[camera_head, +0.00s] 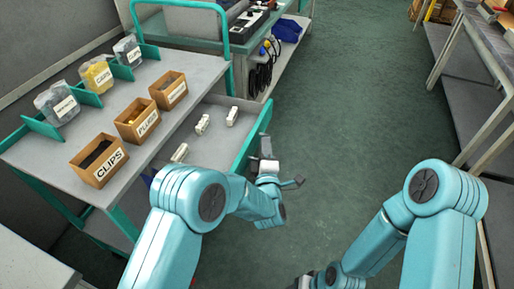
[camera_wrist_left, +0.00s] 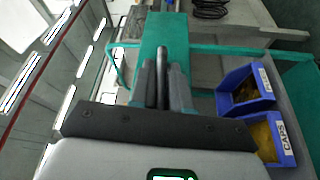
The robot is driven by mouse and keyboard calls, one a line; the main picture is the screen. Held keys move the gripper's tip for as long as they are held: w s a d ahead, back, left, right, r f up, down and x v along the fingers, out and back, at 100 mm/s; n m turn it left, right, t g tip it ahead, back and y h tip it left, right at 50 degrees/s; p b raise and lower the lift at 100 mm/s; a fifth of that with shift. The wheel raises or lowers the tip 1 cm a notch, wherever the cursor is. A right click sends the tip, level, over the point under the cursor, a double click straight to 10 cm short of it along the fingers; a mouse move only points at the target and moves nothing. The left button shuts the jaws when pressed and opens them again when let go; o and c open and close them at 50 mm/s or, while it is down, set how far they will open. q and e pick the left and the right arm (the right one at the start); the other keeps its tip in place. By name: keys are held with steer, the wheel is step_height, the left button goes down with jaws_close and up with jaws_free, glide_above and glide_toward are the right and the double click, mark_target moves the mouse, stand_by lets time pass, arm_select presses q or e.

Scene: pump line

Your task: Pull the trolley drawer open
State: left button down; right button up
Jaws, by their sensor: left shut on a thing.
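The trolley (camera_head: 60,165) stands at the left with a grey top and teal frame. Its drawer (camera_head: 215,113) is pulled out to the right, with several white blocks lying inside. The teal drawer front (camera_head: 250,138) faces the aisle. My left gripper (camera_head: 265,150) is at the outer side of this front. In the left wrist view, its two dark fingers (camera_wrist_left: 161,88) are closed around the grey bar handle (camera_wrist_left: 159,55), beside the teal drawer front (camera_wrist_left: 165,28). My right gripper (camera_head: 302,283) is at the bottom edge, mostly cut off, and its fingers cannot be made out.
Labelled boxes, such as the CLIPS box (camera_head: 99,160), and bagged parts stand on the trolley top. A workbench (camera_head: 280,45) with tools is behind. A metal table (camera_head: 480,60) is at the right. The green floor (camera_head: 350,110) between is clear. Blue bins (camera_wrist_left: 247,92) show in the left wrist view.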

arm_select(q)
steer(key=shift+d, duration=0.1)
steer(key=c, duration=1.2)
jaws_free()
steer(key=shift+o, duration=0.2)
